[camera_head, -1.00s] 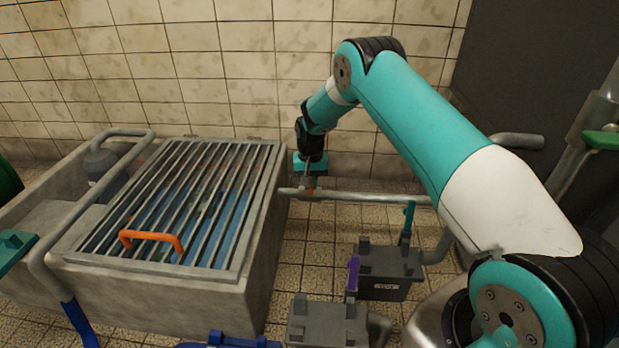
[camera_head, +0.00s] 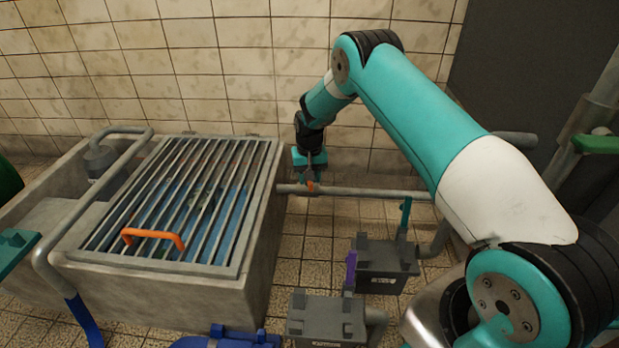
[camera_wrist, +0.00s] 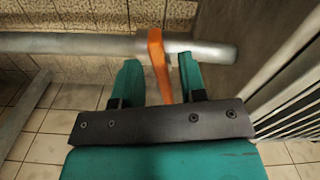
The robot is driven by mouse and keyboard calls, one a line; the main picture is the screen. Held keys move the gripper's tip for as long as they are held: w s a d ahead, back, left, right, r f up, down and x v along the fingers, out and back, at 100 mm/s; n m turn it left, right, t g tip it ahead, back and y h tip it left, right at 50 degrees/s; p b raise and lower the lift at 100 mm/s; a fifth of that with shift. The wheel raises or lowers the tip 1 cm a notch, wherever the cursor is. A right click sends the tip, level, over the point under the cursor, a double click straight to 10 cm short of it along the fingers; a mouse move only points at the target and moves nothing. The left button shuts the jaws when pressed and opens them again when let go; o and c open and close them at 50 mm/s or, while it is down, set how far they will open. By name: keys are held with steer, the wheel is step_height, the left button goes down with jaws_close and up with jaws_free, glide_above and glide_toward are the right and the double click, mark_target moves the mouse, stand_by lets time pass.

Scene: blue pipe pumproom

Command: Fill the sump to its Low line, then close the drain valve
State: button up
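The sump (camera_head: 255,275) is a concrete basin at the left with a barred grate over it. Blue water (camera_head: 200,210) shows between the bars. I cannot make out a Low line. A grey pipe (camera_head: 365,193) leaves the sump's right side and carries an orange valve lever (camera_head: 311,187). My gripper (camera_head: 309,168) is over this lever. In the wrist view the orange lever (camera_wrist: 159,66) stands crosswise to the pipe, between the two teal fingers of my gripper (camera_wrist: 158,74). The fingers are apart, with gaps visible beside the lever.
The grate has an orange handle (camera_head: 153,238). Two dark grey boxes stand on the floor, one with a teal lever (camera_head: 405,213), one beside a purple lever (camera_head: 351,268). A blue object (camera_head: 225,340) sits at the front edge. Tiled floor lies open between sump and boxes.

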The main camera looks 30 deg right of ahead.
step_height(320, 180, up, 16)
steer(key=p, duration=0.6)
steer(key=shift+r, duration=0.25)
stand_by(0.4)
